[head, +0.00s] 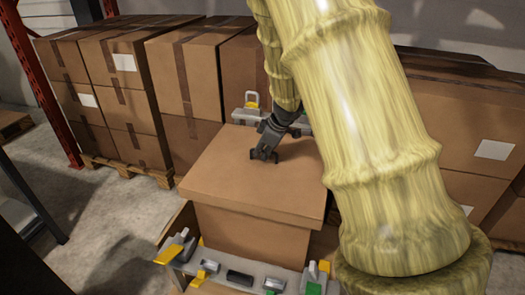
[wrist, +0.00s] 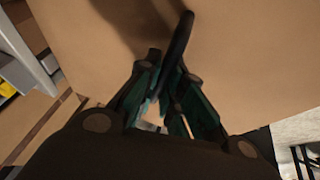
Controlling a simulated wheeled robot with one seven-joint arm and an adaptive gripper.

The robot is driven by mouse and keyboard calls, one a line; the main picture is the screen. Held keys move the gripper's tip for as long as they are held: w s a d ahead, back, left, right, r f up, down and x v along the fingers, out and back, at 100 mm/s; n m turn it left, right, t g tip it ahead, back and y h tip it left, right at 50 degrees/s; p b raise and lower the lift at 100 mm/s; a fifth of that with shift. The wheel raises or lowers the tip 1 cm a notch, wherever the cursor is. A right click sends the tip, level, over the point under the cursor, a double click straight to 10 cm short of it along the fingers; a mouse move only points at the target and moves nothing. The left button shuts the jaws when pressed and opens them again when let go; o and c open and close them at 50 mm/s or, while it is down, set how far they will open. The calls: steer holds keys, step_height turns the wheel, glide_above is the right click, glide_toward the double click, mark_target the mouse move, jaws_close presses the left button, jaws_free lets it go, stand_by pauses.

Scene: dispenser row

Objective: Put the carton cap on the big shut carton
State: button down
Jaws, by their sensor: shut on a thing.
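The carton cap (head: 235,170) is a wide, flat brown lid with a dark handle on its top. It is over the big shut carton (head: 250,238), whose brown front wall shows below the cap's front edge. The cap overhangs the carton; whether it rests on it or is slightly above, I cannot tell. My gripper (head: 265,153) is shut on the cap's handle from above. In the wrist view the dark handle (wrist: 178,45) rises between the fingers, and the cap's brown top (wrist: 235,60) fills most of the picture. The carton's top is hidden.
A grey rack with yellow and green handled items (head: 235,275) stands in front of the carton. A similar rack (head: 250,114) is behind it. Stacked brown boxes (head: 110,85) on pallets line the back. Bare concrete floor (head: 110,220) is at the left.

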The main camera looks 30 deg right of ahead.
steer(key=c, duration=1.5)
jaws_free()
steer(key=v, duration=1.2)
